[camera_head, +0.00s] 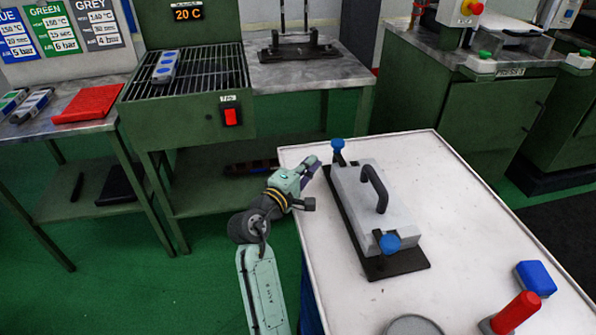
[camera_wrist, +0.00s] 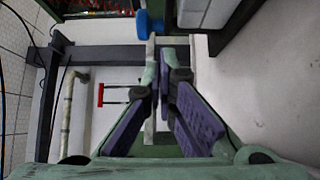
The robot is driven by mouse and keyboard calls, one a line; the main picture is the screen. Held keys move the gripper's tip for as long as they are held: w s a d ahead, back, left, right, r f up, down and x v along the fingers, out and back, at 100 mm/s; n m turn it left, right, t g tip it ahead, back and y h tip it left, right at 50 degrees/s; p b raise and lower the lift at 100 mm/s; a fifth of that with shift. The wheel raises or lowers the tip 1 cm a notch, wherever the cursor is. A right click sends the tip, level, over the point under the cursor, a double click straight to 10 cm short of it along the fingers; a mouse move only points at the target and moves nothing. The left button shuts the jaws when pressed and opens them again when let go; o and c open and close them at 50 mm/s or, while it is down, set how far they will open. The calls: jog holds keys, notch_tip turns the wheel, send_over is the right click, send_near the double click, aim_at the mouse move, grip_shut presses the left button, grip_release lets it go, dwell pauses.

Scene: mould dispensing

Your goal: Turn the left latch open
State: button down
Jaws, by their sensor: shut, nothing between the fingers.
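A grey mould (camera_head: 350,200) with a black handle (camera_head: 375,188) lies on a black base plate (camera_head: 400,262) on the white table. It has two blue-knobbed latches. The left latch's blue knob (camera_head: 338,145) stands at the mould's far left end; the other blue knob (camera_head: 389,243) is at the near end. My gripper (camera_head: 314,164) is shut and empty, just left of the far knob. In the wrist view, my fingertips (camera_wrist: 159,55) are together, with the blue knob (camera_wrist: 148,23) just beyond them. I cannot tell whether they touch it. Part of the mould (camera_wrist: 203,10) shows at upper right.
The white table (camera_head: 480,225) is clear right of the mould. A blue block (camera_head: 536,278), a red cylinder (camera_head: 516,312) and a round grey container (camera_head: 413,326) are at the front right. A green bench with a grill (camera_head: 205,80) stands behind left.

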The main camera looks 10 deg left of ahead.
aim_at(337, 152)
jog(key=shift+w+d+p, duration=0.25)
jog(key=shift+d, duration=0.65)
jog(key=shift+w+d+p, duration=0.25)
jog(key=shift+d, duration=0.65)
jog(key=shift+s+d+p, duration=0.2)
jog(key=shift+d+p, duration=0.1)
jog(key=shift+d, duration=0.1)
jog(key=shift+a, duration=0.15)
